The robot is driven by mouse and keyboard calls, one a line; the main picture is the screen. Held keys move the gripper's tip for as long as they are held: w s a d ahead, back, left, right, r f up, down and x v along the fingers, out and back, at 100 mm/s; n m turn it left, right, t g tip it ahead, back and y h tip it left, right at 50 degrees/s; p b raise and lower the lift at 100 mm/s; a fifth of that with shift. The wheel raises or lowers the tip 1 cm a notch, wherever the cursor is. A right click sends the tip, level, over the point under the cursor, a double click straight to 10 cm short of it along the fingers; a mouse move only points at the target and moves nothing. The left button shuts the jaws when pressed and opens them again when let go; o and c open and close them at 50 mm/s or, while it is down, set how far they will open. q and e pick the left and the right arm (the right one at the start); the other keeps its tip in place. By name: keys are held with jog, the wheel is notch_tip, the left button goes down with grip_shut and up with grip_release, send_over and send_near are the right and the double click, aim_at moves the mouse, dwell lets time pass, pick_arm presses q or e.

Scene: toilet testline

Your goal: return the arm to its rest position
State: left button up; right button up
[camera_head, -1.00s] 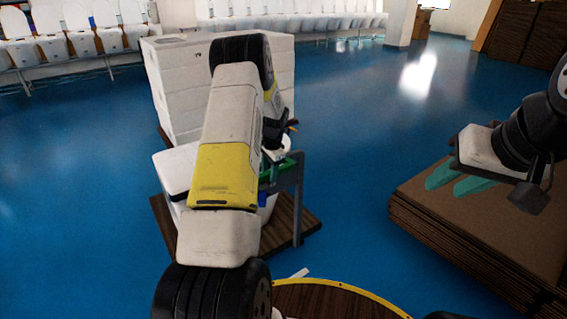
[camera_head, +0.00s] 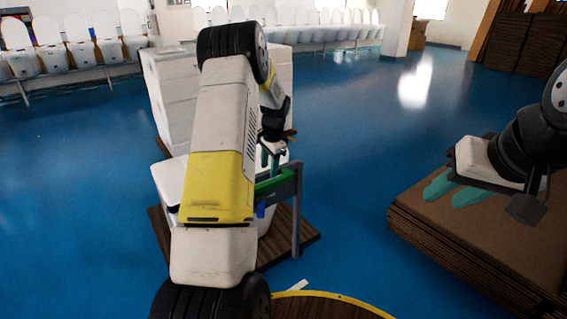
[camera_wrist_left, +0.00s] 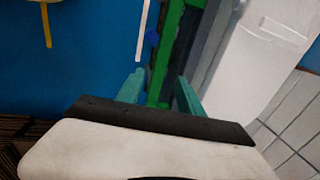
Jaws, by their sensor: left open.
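My left arm reaches forward from the bottom of the head view. Its gripper (camera_head: 270,160) is partly hidden behind the arm, with its teal fingers pointing down beside the green-topped grey frame (camera_head: 285,182).
A white toilet (camera_head: 168,180) stands on a wooden pallet (camera_head: 305,238), mostly hidden by my left arm. Stacked white boxes (camera_head: 175,90) stand behind it. The brown board stack (camera_head: 420,220) is at the right. Blue floor (camera_head: 350,150) is clear between them.

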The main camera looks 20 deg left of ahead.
pick_arm(q)
jog(key=shift+r, duration=0.1)
jog(key=s+d+r+n+t+h, duration=0.15)
jog(key=s+d+r, duration=0.25)
jog(key=s+r, duration=0.45)
jog(key=s+d+r+n+t, duration=0.15)
jog(key=s+d+r, duration=0.3)
jog(key=r, duration=0.65)
jog(key=s+d+r+n+t+h, duration=0.1)
jog(key=s+d+r+n, duration=0.1)
jog(key=s, duration=0.9)
jog(key=s+d+r+n+h, duration=0.1)
jog(key=s+d, duration=0.4)
jog(key=s, duration=0.6)
jog(key=shift+s+d+r+n+t, duration=0.2)
jog(key=shift+s+r+n+t, duration=0.25)
jog(key=shift+r, duration=0.2)
jog(key=shift+h, duration=0.25)
